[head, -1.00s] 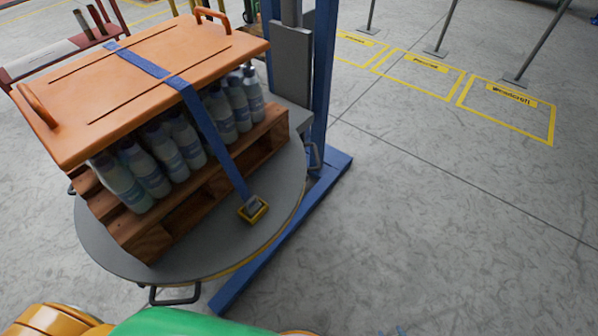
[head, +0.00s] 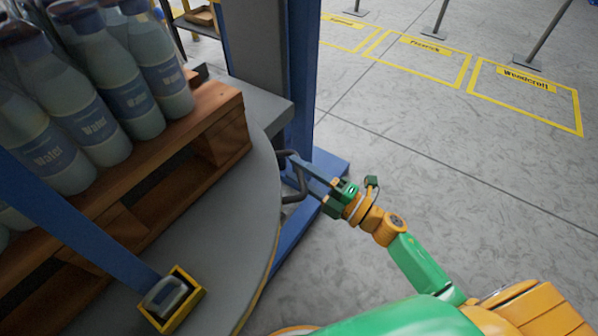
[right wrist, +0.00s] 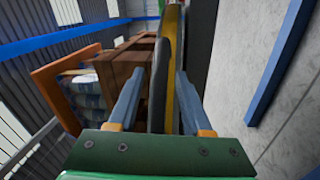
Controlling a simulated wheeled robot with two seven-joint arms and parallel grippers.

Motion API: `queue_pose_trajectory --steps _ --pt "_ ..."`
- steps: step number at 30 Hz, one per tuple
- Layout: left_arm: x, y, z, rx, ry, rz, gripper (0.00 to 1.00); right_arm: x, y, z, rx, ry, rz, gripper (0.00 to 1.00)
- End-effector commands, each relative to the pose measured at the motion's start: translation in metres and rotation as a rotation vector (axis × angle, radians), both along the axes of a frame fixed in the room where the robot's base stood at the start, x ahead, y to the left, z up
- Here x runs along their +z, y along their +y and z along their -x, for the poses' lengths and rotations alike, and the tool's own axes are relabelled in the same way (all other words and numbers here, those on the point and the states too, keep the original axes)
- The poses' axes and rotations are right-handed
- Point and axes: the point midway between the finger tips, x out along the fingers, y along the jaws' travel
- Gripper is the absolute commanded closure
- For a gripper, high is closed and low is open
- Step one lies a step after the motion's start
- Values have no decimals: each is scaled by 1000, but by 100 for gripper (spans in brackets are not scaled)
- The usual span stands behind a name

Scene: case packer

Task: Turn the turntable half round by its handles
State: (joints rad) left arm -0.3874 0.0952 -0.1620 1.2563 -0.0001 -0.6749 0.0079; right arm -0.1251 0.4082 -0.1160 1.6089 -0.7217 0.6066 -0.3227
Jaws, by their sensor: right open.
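The grey round turntable (head: 238,225) fills the left of the head view and carries a wooden pallet (head: 225,118) of water bottles (head: 120,95). A dark handle (head: 285,198) sticks out from its right rim. My right gripper (head: 303,172) is open at this handle. In the right wrist view, the gripper (right wrist: 158,100) has its two fingers apart, with the dark handle (right wrist: 158,75) between them and the turntable's yellow edge (right wrist: 173,50) just beyond. I cannot tell whether the fingers touch the handle. My left gripper is not in view.
A blue column (head: 301,70) stands behind the handle on a blue base (head: 325,170). Floor to the right is open, with yellow-marked bays (head: 525,95) at the back.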

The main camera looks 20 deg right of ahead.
Motion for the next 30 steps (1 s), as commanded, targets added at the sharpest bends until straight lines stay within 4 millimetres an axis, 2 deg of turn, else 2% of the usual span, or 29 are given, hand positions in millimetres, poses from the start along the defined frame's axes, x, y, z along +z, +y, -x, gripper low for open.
queue_pose_trajectory --steps 5,8,11,30 --pt "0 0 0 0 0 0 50 0 0 -1 -1 1 -2 50" --pt "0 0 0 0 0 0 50 0 0 -1 -2 2 -2 72" --pt "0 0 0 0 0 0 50 0 0 -1 -2 2 -2 99" --pt "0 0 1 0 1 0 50 -1 0 0 -2 2 -2 100"
